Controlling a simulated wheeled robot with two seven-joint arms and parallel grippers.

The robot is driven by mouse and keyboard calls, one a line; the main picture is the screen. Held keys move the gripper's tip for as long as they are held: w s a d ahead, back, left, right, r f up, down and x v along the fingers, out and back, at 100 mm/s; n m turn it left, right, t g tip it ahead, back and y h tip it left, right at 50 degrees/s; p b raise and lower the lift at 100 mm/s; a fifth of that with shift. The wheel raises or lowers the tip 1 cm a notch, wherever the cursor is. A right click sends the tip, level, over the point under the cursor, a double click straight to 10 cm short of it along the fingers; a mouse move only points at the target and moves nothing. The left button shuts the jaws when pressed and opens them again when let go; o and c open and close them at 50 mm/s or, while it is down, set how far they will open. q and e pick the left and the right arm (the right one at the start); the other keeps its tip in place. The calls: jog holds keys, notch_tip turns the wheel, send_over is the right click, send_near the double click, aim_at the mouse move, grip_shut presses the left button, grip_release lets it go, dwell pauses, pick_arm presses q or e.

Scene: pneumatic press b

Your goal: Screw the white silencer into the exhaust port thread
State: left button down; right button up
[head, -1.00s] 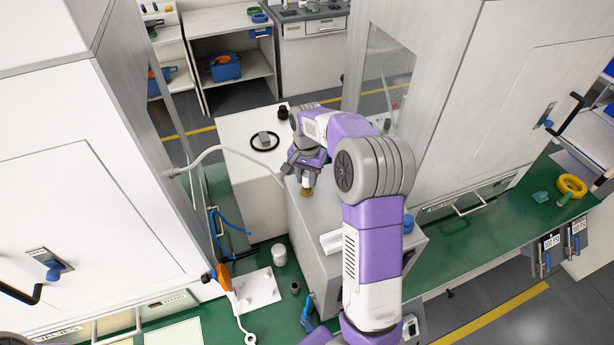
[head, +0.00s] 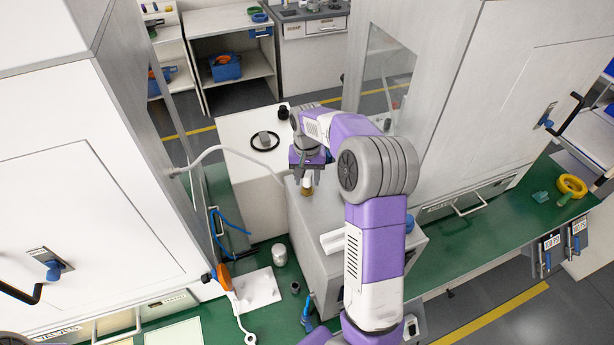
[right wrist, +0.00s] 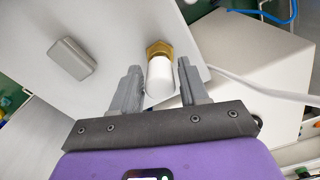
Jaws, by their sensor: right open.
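The white silencer (right wrist: 160,80) stands in the brass hex fitting (right wrist: 159,49) of the exhaust port, on top of the grey press housing. In the head view the silencer (head: 307,182) is small and partly hidden under my right gripper (head: 308,172). In the right wrist view my right gripper (right wrist: 158,66) is open, one finger on each side of the silencer, with a visible gap on both sides. The thread itself is hidden, so how deep the silencer sits cannot be told. My left gripper is out of view.
A pale hose (head: 215,150) runs from the left cabinet toward the housing. A white box (head: 245,130) with a black ring stands behind. Tall cabinets flank both sides. A metal cylinder (head: 279,255) stands on the green bench.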

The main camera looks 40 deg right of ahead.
jog(key=n, duration=0.7)
jog(key=shift+n, duration=0.3)
jog(key=c, duration=0.6)
jog(key=m, duration=1.2)
